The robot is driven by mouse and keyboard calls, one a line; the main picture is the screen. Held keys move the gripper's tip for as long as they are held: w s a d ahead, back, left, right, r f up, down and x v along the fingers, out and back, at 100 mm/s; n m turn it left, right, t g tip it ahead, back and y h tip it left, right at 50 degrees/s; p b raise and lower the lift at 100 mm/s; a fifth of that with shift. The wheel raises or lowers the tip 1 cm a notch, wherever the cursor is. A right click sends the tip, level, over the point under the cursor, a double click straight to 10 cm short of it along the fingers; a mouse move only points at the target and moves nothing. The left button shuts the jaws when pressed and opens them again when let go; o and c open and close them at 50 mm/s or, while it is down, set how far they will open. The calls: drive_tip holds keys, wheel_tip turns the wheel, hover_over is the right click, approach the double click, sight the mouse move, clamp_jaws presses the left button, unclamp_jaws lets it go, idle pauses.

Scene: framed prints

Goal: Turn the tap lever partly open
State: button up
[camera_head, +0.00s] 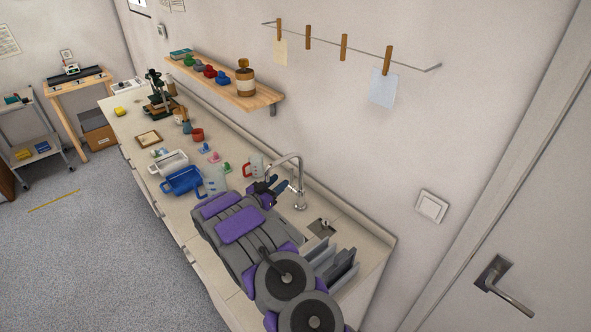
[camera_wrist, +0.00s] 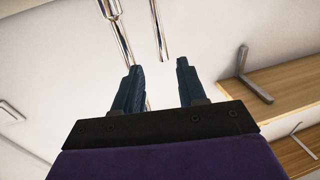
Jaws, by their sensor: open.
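The chrome tap (camera_head: 301,182) stands at the back of the counter by the wall, with a tall curved spout. A small lever (camera_head: 292,188) seems to stick out from its post towards my gripper, but it is too small to make out clearly. My gripper (camera_head: 272,187) is just left of the post, below the spout's arch. In the wrist view my gripper (camera_wrist: 158,72) has its two dark fingers apart, with nothing held between them. Chrome parts of the tap (camera_wrist: 116,30) show just beyond the fingertips. Contact with the lever cannot be told.
A red-handled jug (camera_head: 253,166), a clear jug (camera_head: 214,180) and a blue tub (camera_head: 182,182) stand left of my gripper. Grey upright panels (camera_head: 340,264) stand beside my arm at the right. A wooden shelf (camera_head: 222,84) hangs above the counter.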

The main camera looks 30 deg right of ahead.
sight(292, 179)
drive_tip(key=b+x, duration=0.1)
drive_tip(key=x, duration=1)
drive_tip(key=shift+b, duration=0.3)
drive_tip(key=shift+w+a+r, duration=0.1)
drive_tip(key=shift+a, duration=0.3)
drive_tip(key=shift+c, duration=0.6)
clamp_jaws()
